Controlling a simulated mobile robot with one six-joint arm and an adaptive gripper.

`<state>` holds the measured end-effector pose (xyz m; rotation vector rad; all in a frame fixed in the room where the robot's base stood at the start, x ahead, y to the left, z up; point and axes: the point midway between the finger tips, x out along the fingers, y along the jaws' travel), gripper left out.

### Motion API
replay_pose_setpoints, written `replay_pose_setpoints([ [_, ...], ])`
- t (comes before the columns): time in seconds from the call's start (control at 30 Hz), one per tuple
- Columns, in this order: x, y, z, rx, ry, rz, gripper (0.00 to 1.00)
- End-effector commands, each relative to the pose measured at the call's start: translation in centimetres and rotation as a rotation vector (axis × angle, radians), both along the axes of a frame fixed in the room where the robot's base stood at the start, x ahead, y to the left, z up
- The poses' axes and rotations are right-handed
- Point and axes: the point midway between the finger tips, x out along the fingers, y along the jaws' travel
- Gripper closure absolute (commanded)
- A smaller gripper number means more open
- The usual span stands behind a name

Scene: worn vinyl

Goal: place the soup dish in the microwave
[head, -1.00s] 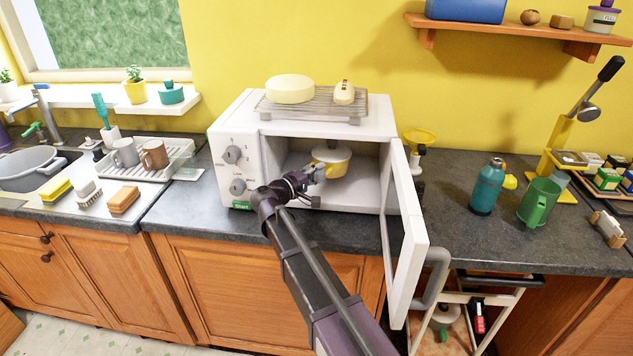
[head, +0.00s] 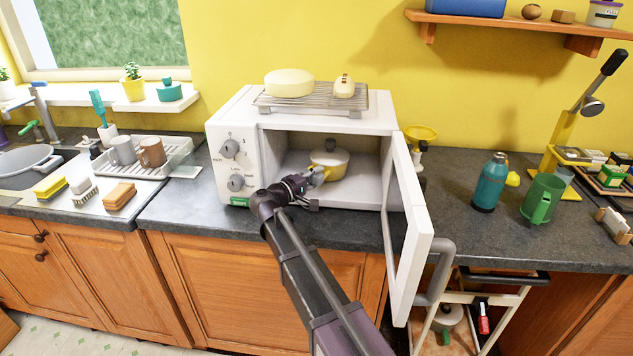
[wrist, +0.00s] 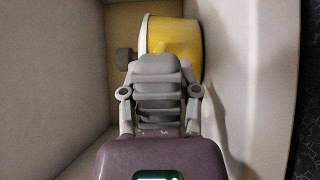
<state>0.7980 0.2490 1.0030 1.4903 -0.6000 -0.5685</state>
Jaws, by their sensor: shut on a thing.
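The soup dish (head: 337,168) is a yellow pot with a pale lid and a dark knob. It is inside the open microwave (head: 290,122), near the middle of the cavity. My gripper (head: 318,177) reaches in through the front opening and is shut on the near side of the dish. In the wrist view the yellow dish wall (wrist: 175,48) lies just beyond my gripper (wrist: 155,68), which hides part of it. I cannot tell whether the dish base touches the cavity floor.
The microwave door (head: 412,235) stands open on the right, close to my arm. A wire rack (head: 310,101) with pale food items lies on top of the microwave. A teal flask (head: 490,183) and green mug (head: 541,199) stand on the right counter. A dish rack (head: 150,170) is to the left.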

Motion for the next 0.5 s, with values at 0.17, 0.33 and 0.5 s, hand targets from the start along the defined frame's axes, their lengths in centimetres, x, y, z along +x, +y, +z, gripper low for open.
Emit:
replay_pose_setpoints([
  [0.17,-0.03,-0.01,-0.14,0.001,0.002,-0.001,1.00],
  [0.33,-0.02,0.00,-0.23,0.004,0.006,-0.001,0.50],
  [0.5,-0.02,0.00,-0.20,0.003,0.004,0.000,0.25],
])
